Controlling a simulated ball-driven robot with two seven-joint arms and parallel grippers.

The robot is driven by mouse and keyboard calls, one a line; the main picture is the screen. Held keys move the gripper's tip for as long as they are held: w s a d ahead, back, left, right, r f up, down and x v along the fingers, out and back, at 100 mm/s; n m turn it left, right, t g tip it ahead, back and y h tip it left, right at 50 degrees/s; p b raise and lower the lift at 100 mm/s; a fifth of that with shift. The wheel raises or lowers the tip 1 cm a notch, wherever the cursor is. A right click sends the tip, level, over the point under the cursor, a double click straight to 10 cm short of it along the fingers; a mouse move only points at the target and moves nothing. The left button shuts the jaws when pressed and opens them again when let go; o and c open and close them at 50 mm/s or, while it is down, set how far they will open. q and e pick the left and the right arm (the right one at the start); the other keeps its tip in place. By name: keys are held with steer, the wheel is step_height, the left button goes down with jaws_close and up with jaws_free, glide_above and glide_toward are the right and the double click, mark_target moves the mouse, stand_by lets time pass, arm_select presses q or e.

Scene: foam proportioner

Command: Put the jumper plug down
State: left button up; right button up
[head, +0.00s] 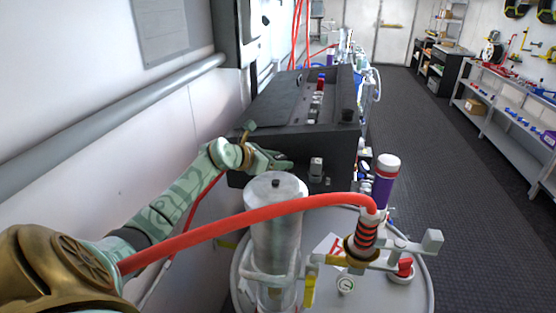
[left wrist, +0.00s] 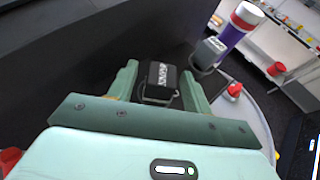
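The jumper plug (left wrist: 161,80) is a small black block with pale lettering and a thin wire bail. In the head view my left gripper (head: 280,162) is at the front of the black box (head: 300,143); the plug cannot be made out there. What lies under the plug is hidden. My right gripper is not in view.
A grey labelled block (head: 316,168) is on the box front, right of my gripper. A clear cylinder (head: 277,215) stands close in front. The aisle floor (head: 430,150) at right is clear.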

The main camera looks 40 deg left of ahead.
arm_select(q)
steer(key=shift+r, duration=0.3)
steer(key=p+v, duration=0.6)
steer(key=v, duration=0.6)
steer(key=shift+d+f, duration=0.1)
steer(key=shift+f, duration=0.05)
